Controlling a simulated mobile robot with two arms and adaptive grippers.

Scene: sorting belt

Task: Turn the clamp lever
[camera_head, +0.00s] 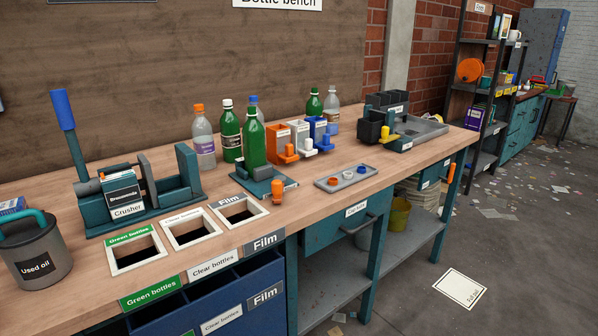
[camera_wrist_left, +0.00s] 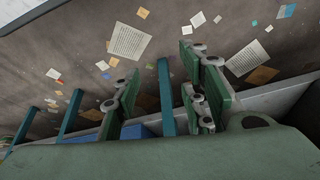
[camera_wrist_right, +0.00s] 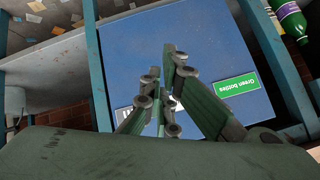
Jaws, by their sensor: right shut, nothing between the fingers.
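In the head view, a teal clamp base (camera_head: 264,183) stands mid-bench with a green bottle (camera_head: 255,146) upright on it. Neither gripper shows in the head view. In the left wrist view my left gripper (camera_wrist_left: 158,65) is open and empty, over littered floor. In the right wrist view my right gripper (camera_wrist_right: 162,72) is shut with nothing in it, in front of a blue bin (camera_wrist_right: 205,52). The lever shows in neither wrist view.
The crusher (camera_head: 125,190) with a raised blue handle is left of the clamp. Three framed openings (camera_head: 188,229) lie along the front edge. A grey tray (camera_head: 345,178) with caps is to the right. Bottles and coloured holders (camera_head: 302,139) stand behind. A used-oil can (camera_head: 34,252) is far left.

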